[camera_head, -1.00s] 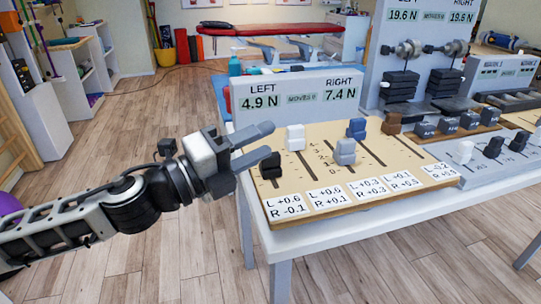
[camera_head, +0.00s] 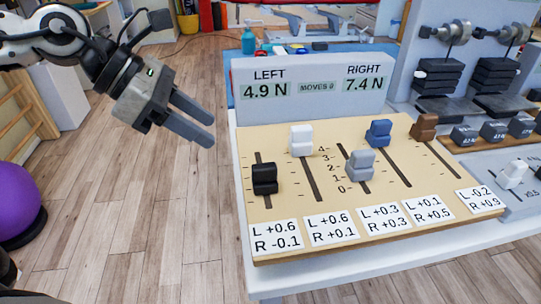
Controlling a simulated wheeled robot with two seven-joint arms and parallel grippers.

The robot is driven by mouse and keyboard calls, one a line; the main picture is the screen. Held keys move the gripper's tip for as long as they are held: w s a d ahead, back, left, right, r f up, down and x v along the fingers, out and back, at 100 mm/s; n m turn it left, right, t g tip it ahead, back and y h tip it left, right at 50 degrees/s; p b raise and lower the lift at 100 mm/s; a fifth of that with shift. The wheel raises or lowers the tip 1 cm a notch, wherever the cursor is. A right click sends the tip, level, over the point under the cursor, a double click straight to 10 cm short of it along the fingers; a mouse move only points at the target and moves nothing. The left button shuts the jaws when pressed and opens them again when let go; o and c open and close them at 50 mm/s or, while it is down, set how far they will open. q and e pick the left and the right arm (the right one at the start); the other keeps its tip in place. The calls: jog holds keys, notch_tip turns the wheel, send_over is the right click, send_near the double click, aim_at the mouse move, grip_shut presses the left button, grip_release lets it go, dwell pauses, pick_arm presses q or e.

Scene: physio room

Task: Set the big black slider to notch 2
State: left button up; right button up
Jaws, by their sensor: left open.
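The big black slider (camera_head: 264,178) stands upright in the leftmost slot of the tan slider board (camera_head: 430,190). It sits partway along the slot, with bare slot behind and in front of it. The printed scale from 0 to 4 is beside the grey slider, so I cannot tell the black slider's exact notch. My left gripper (camera_head: 212,132) is open and empty. It hangs left of the board, apart from the black slider, fingers pointing right and down. My right gripper is out of view.
White (camera_head: 300,140), grey (camera_head: 360,165), blue (camera_head: 378,133) and brown (camera_head: 424,127) sliders share the board. A display panel (camera_head: 312,88) reading 4.9 N and 7.4 N stands behind it. Weight stacks (camera_head: 438,77) stand at right.

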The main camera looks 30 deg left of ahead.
aim_at(264, 166)
pick_arm(q)
jog(key=p+x, duration=0.1)
jog(key=x, duration=1.3)
jog(key=shift+s, duration=0.1)
